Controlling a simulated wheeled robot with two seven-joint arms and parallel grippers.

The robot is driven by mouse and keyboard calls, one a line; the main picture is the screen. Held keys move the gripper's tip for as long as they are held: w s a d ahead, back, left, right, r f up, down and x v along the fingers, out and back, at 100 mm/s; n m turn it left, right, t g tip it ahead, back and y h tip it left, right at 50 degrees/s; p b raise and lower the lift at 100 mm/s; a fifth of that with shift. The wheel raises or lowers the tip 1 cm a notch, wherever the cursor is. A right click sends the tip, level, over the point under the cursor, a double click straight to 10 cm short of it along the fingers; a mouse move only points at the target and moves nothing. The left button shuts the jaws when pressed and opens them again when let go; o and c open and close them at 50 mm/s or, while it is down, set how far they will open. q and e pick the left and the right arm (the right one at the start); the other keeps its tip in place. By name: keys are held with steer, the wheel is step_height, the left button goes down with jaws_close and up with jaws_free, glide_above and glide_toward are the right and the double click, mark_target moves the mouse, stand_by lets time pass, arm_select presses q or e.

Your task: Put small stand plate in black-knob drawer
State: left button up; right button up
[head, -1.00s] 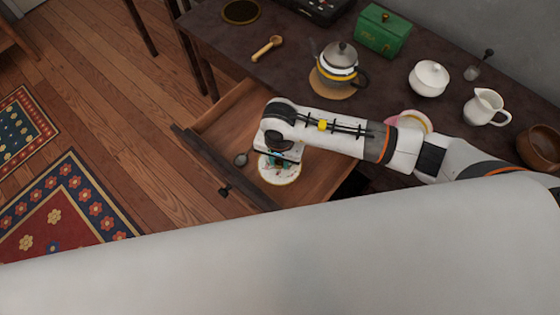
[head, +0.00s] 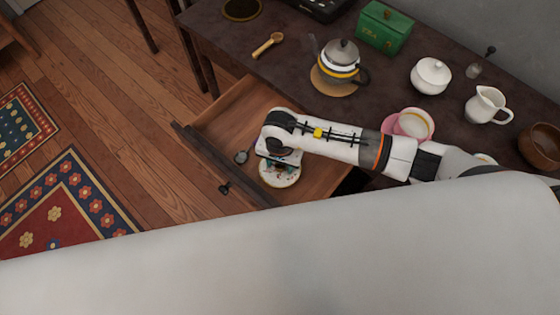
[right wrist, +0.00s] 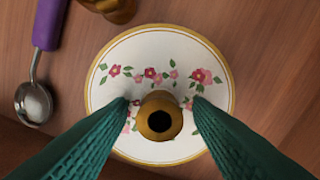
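The small stand plate (head: 281,176) is white with pink flowers, a gold rim and a brass stem at its centre. It lies inside the open drawer, flat on the wooden floor as far as I can see in the right wrist view (right wrist: 160,60). The drawer front (head: 215,160) carries a black knob (head: 224,188). My right gripper (right wrist: 160,104) is over the plate. Its two green fingers stand apart on either side of the brass stem (right wrist: 160,117), with small gaps showing, so it is open. In the head view my wrist hides the plate's far part. My left gripper is not in view.
A spoon (head: 241,157) lies in the drawer left of the plate; its purple handle (right wrist: 50,22) shows in the right wrist view, near another brass piece (right wrist: 112,8). The tabletop holds a teapot (head: 341,62), green tea box (head: 384,28), sugar bowl (head: 431,75), jug (head: 485,105) and pink-saucered cup (head: 415,123).

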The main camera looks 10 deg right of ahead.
steer(key=shift+r, duration=0.2)
step_height(320, 180, up, 12)
stand_by(0.4)
stand_by(0.5)
